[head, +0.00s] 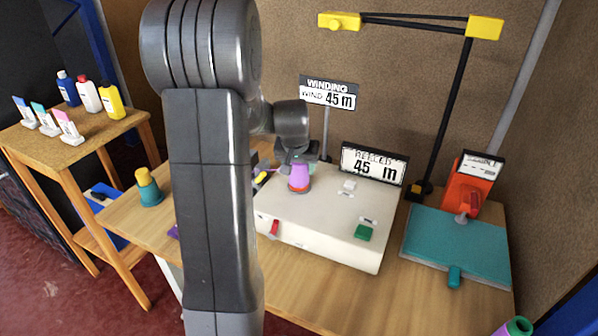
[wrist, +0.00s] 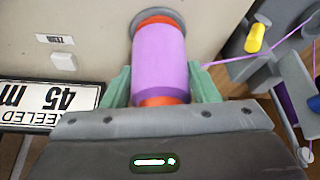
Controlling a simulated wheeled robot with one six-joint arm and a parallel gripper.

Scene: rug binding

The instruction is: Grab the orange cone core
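The orange cone core (wrist: 165,101) is wrapped in purple yarn, with orange showing at both ends in the wrist view. In the head view the cone core (head: 299,175) stands upright on the cream winding machine (head: 322,218). My gripper (wrist: 160,78) is around it, with one green finger on each side against the purple yarn. The fingers look closed on it. In the head view my gripper (head: 297,158) comes down over the cone's top, and its fingers are too small to make out there.
A "REELED 45 m" sign (head: 373,164) stands behind the machine, and a "WINDING" sign (head: 329,92) rises further back. A yarn guide with a yellow peg (wrist: 256,38) is beside the cone. A teal board (head: 458,246) lies right, and a teal-and-yellow cone (head: 149,187) stands left.

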